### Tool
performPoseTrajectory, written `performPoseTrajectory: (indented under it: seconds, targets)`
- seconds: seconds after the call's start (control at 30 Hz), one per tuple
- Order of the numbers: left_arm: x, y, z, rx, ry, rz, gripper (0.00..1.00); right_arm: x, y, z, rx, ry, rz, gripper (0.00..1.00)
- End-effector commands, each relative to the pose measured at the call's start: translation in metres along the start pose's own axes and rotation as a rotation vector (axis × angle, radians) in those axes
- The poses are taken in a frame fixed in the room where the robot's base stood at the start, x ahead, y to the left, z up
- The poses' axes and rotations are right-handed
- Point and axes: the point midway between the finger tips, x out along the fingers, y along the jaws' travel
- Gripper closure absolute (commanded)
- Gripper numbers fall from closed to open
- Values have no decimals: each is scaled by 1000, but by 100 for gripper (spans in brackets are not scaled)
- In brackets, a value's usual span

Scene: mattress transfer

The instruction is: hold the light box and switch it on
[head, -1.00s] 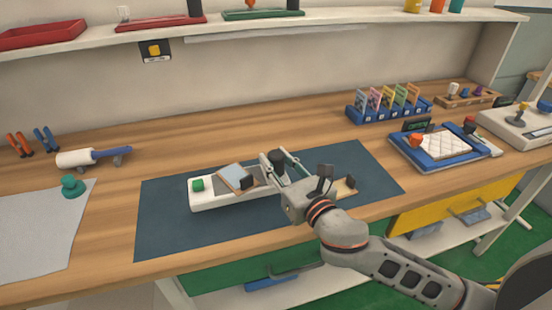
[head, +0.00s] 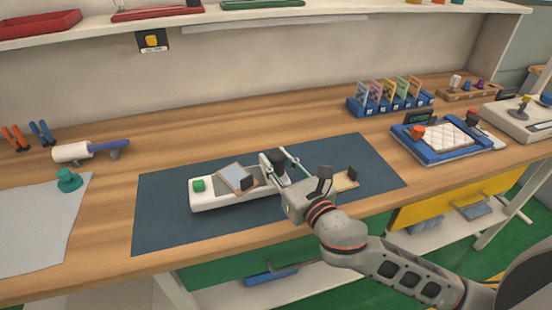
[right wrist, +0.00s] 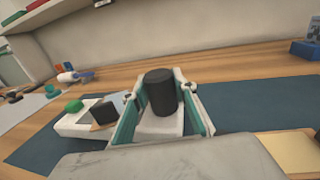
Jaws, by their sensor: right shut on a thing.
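The light box (head: 207,201) is a long white box over the dark mat, with a green button (head: 198,185) on its left end. A square pane (head: 237,177) with a pale wooden edge and a black block lies tilted on it. My right gripper (head: 282,160) is shut on the right end of the box, its fingers along the two sides. In the right wrist view a black cylinder (right wrist: 160,92) stands between the fingers on the box end, and the green button (right wrist: 74,105) shows at left. My left gripper is not in view.
The dark mat (head: 160,225) is mostly clear. A small wooden piece (head: 343,183) with a black block lies right of my gripper. A blue tray (head: 413,148) and a rack of coloured cards (head: 390,102) stand at right. A roller (head: 75,152) and teal knob (head: 68,179) are at left.

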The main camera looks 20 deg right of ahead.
Motion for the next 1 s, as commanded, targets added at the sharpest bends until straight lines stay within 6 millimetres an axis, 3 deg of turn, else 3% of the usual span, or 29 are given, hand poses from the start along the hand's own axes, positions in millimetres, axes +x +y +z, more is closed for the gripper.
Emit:
performPoseTrajectory:
  seconds: [0.7,1.0]
  targets:
    - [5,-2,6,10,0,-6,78,0,0,-18,2,-2,0,100]
    - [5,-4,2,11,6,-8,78,0,0,-16,1,-4,0,100]
